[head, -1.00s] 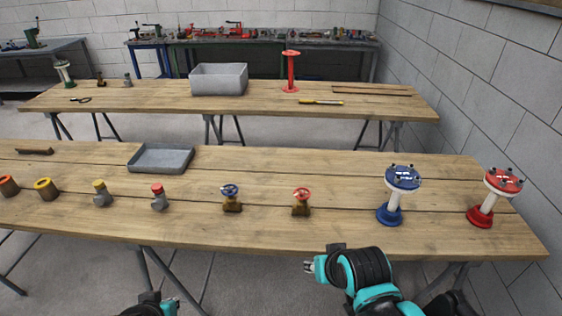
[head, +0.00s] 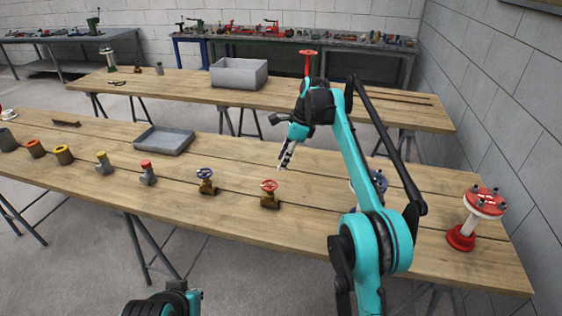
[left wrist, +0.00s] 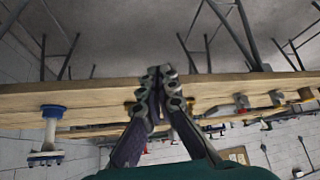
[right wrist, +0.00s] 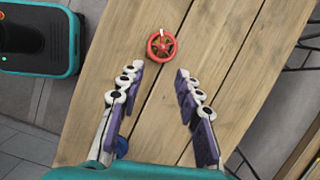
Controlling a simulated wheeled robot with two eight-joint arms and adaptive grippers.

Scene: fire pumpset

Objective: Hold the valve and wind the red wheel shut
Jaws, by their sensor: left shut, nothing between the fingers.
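The valve with the red wheel (head: 269,186) stands upright on the near table, its brass body (head: 270,201) below the wheel. In the right wrist view the red wheel (right wrist: 161,46) shows from above, just beyond the fingertips. My right gripper (head: 285,158) is above the table, behind and slightly right of the valve, not touching it. It is open and empty, its fingers (right wrist: 157,77) spread apart. My left gripper (left wrist: 161,72) is shut and empty, low before the table's front edge. In the head view only part of my left arm shows at the bottom.
A blue-wheeled valve (head: 206,176) stands left of the red-wheeled one. Further left are pipe fittings and a grey tray (head: 164,140). A red-topped post (head: 485,202) stands at the right; a blue-topped one (head: 381,181) is partly hidden by my right arm.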

